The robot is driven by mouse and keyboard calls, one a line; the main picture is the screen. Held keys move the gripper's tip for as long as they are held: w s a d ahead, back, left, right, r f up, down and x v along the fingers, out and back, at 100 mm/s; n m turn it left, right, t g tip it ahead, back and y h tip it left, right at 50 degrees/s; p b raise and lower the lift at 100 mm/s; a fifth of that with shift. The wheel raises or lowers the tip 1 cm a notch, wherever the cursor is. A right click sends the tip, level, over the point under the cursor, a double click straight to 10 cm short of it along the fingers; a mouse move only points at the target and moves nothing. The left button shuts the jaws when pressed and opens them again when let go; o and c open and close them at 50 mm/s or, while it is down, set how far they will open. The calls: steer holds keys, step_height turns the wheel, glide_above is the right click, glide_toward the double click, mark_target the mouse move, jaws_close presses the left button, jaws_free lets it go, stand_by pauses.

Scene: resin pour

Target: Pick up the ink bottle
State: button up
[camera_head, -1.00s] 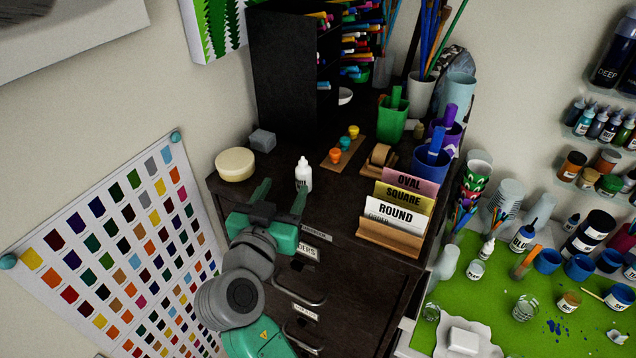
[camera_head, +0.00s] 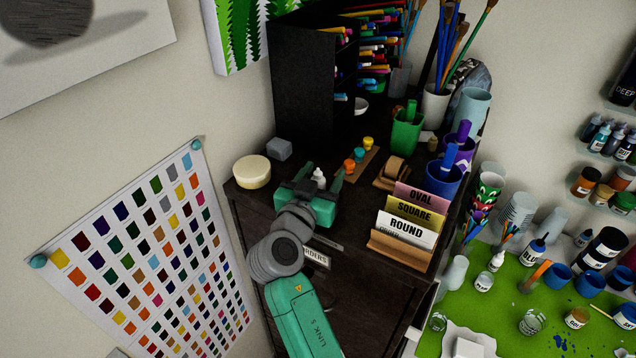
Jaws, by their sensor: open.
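The ink bottle (camera_head: 319,176) is a small white bottle with a pointed cap on the dark cabinet top. Only its upper part shows; my gripper's green body hides the lower part. My gripper (camera_head: 322,172) is open, with one green finger on each side of the bottle. I cannot tell whether either finger touches it. The bottle looks upright.
On the cabinet top stand a cream round tub (camera_head: 252,173), a grey block (camera_head: 279,149), small paint pots (camera_head: 350,167) on a wooden strip, a tape roll (camera_head: 396,168) and a card holder (camera_head: 400,250). A black marker shelf (camera_head: 303,95) rises behind.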

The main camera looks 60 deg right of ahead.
mark_target(317, 171)
steer(key=c, duration=1)
steer(key=shift+r, duration=0.55)
step_height(317, 171, up, 2)
steer(key=shift+r+b, duration=0.15)
steer(key=shift+b, duration=0.55)
steer(key=s+a+b, duration=0.1)
steer(key=a, duration=0.4)
steer(key=s+a+r+b, duration=0.1)
steer(key=s+a, duration=0.1)
steer(key=a, duration=0.3)
steer(key=s+a+b, duration=0.1)
steer(key=a, duration=0.4)
steer(key=shift+s+a+r, duration=0.25)
steer(key=shift+r, duration=0.05)
